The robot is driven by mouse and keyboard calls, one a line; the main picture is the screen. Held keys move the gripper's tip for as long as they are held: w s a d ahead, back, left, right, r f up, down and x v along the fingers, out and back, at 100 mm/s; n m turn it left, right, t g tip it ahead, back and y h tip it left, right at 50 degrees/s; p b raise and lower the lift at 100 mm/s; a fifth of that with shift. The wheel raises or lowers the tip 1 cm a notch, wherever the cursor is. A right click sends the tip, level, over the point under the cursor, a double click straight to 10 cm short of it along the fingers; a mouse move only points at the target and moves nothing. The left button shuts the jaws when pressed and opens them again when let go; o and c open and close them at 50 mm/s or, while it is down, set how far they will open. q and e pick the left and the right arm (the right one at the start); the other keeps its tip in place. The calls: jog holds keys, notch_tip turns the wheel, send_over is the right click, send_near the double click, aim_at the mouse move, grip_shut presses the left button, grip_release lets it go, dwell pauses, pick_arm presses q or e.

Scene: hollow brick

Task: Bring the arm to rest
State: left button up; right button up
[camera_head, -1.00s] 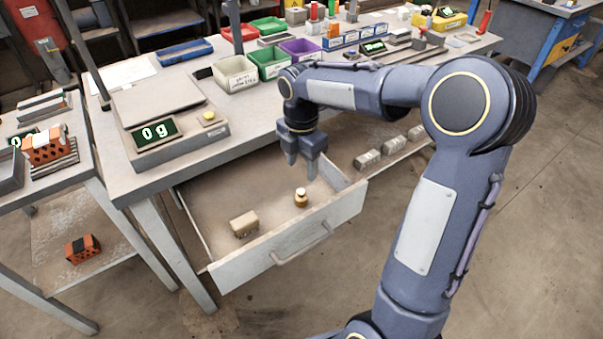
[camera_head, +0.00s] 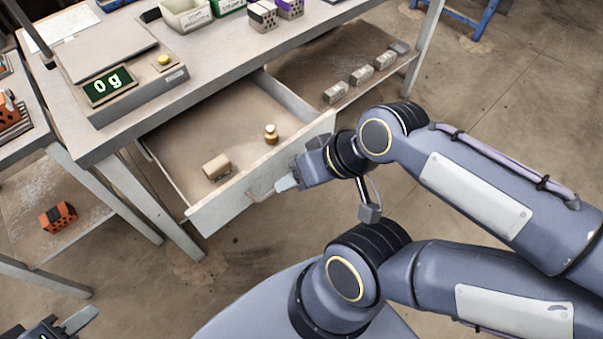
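My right arm comes in from the right, folded low. Its gripper (camera_head: 293,181) is in front of the open drawer (camera_head: 240,198), close to its front panel and handle. I see nothing held in it, but its finger gap is unclear. My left gripper (camera_head: 68,325) is at the bottom left corner, cut by the frame edge. One pale finger shows there, and no held object is visible. An orange hollow brick (camera_head: 57,217) lies on the lower shelf at left. Another orange brick (camera_head: 7,108) is partly cut off at the left edge.
The drawer holds a tan block (camera_head: 216,167) and a brass weight (camera_head: 270,134). Several grey blocks (camera_head: 361,75) lie on the shelf beside the drawer. Open floor (camera_head: 500,110) is at right.

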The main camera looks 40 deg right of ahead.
notch_tip(320, 180, up, 12)
jog(key=p, duration=1.1)
jog(key=shift+f+p, duration=0.2)
jog(key=shift+p, duration=0.1)
jog(key=shift+c, duration=0.4)
